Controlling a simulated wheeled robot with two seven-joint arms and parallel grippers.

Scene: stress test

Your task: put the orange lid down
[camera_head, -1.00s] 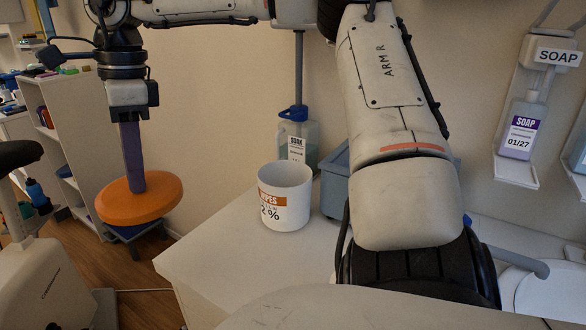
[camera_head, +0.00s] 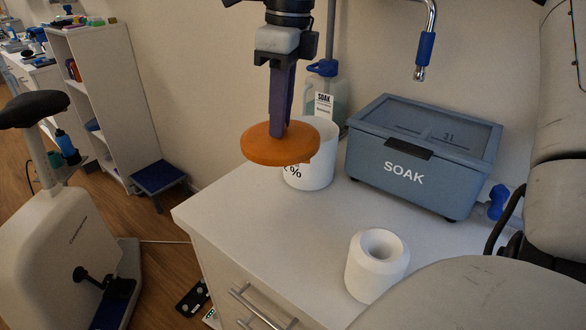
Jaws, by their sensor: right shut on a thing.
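The orange lid (camera_head: 262,150) is a thick round disc in the middle of the head view. My right gripper (camera_head: 279,130) reaches down from above with its purple fingers shut on the lid, which is held roughly level. The lid is in front of a white wipes tub (camera_head: 312,172) and hides part of its label and upper front. I cannot tell whether lid and tub touch. My left gripper is not in view.
A white counter (camera_head: 300,220) carries a grey-blue SOAK box (camera_head: 400,170), a white cup-like holder (camera_head: 376,265) and a jug (camera_head: 338,95) behind the tub. A faucet (camera_head: 425,55) hangs above the box. The counter is bare left of the holder.

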